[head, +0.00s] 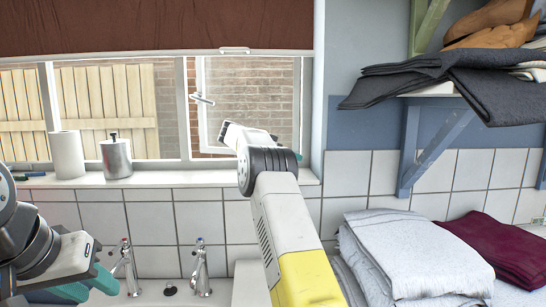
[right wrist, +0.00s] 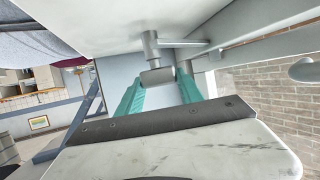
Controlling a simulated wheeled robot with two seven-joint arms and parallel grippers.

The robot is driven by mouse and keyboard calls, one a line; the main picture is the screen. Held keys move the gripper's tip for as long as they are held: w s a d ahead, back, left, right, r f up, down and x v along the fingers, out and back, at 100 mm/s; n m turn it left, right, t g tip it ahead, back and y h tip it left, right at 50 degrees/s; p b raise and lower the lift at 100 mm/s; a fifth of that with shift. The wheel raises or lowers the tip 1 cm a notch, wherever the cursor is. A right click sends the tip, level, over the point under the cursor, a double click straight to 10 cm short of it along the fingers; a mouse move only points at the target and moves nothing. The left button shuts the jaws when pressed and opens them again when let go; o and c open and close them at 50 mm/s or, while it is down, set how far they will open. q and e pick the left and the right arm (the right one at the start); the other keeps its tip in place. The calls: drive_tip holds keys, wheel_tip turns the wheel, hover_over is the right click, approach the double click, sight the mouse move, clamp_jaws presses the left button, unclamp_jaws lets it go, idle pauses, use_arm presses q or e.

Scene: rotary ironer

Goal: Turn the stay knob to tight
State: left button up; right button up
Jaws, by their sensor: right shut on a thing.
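My right arm reaches up to the window, and its gripper (head: 244,132) is at the lower part of the right-hand pane. In the right wrist view, the teal fingers of this gripper (right wrist: 160,78) are on either side of a grey stay knob (right wrist: 157,77) and are shut on it. The knob hangs on a short stem below a pale frame, with a grey bar (right wrist: 188,43) running right from the stem. In the head view I cannot make out the knob. My left gripper (head: 88,284) is low at the left, empty, its teal fingers apart.
The window sill (head: 165,179) holds a paper roll (head: 67,155) and a metal canister (head: 116,157). Two taps (head: 200,267) stand below it. Folded towels (head: 410,255) lie at the lower right under a shelf bracket (head: 432,150). A lever-like piece (head: 203,99) shows on the window.

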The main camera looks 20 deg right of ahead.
drive_tip(key=shift+o, duration=0.4)
drive_tip(key=shift+w+a+r+m+g, duration=0.1)
drive_tip(key=shift+w+r+m+g, duration=0.2)
drive_tip(key=shift+w, duration=0.05)
drive_tip(key=shift+s+f+m, duration=0.15)
drive_tip(key=shift+m, duration=0.15)
drive_tip(key=shift+c, duration=0.4)
drive_tip(key=shift+s+a+f+g, duration=0.1)
drive_tip(key=shift+f+g, duration=0.3)
drive_tip(key=shift+g, duration=0.1)
drive_tip(key=o, duration=1.3)
drive_tip(key=shift+o, duration=0.4)
drive_tip(key=shift+r, duration=0.1)
